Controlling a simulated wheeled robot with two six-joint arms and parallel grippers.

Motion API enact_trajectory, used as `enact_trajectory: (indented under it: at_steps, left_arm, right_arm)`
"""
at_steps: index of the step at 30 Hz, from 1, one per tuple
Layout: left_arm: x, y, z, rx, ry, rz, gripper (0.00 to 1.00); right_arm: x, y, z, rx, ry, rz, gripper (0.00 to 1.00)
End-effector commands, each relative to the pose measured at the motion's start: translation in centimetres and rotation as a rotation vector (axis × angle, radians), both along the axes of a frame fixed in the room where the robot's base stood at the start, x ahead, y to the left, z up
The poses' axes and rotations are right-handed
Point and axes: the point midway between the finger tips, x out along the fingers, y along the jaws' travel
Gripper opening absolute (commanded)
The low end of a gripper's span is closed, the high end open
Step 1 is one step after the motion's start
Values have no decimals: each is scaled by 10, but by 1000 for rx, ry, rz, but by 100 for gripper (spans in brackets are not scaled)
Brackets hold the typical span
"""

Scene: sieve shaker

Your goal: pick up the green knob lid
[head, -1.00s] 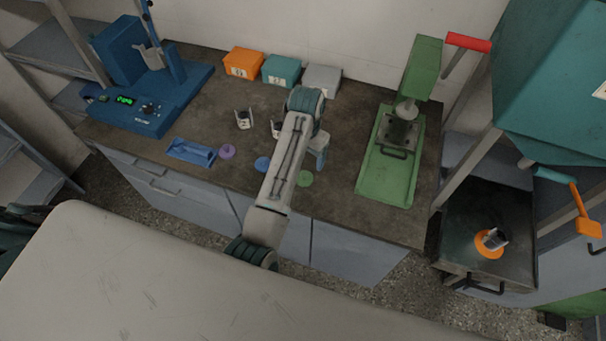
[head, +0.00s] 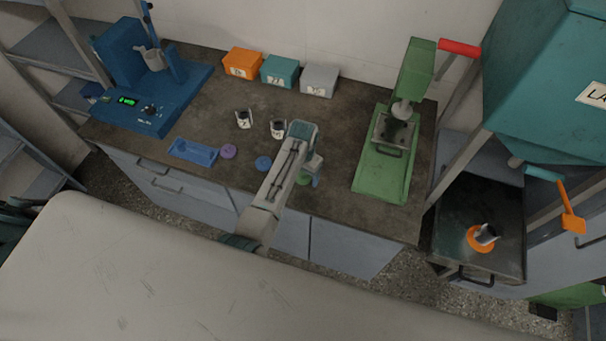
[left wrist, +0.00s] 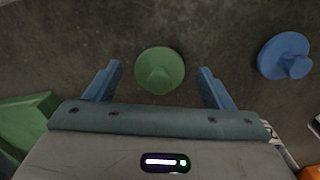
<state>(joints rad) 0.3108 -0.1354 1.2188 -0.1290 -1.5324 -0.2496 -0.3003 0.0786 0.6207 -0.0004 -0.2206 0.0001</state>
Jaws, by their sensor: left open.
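The green knob lid (left wrist: 160,70) lies on the dark bench top, its round knob facing up. In the left wrist view it sits between and slightly beyond the two blue fingers of my left gripper (left wrist: 158,82), which are open with space on both sides of it. In the head view the lid (head: 302,179) is partly hidden by my left arm, and my left gripper (head: 314,176) is over it. I see no contact between fingers and lid. My right gripper is not in view.
A blue knob lid (left wrist: 284,56) lies near the green one, and a purple lid (head: 228,151) is farther left. Two cups (head: 244,119) (head: 278,128) stand behind. A green press (head: 384,175) stands to the right. Bare bench lies between lids and press.

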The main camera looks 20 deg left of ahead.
Motion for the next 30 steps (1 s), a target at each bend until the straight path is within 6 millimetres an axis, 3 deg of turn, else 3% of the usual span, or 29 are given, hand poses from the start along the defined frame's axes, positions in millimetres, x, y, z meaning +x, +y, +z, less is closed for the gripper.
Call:
enact_trajectory:
  at_steps: [4,5,12,23,30]
  left_arm:
    - [0,0,0,0,0,0,76]
    - [0,0,0,0,0,0,72]
    - [0,0,0,0,0,0,28]
    - [1,0,1,0,0,0,28]
    - [11,0,12,0,-2,0,28]
  right_arm:
    - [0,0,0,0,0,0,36]
    - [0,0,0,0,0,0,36]
    - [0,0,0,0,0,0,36]
    - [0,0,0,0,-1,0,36]
    - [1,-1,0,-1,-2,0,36]
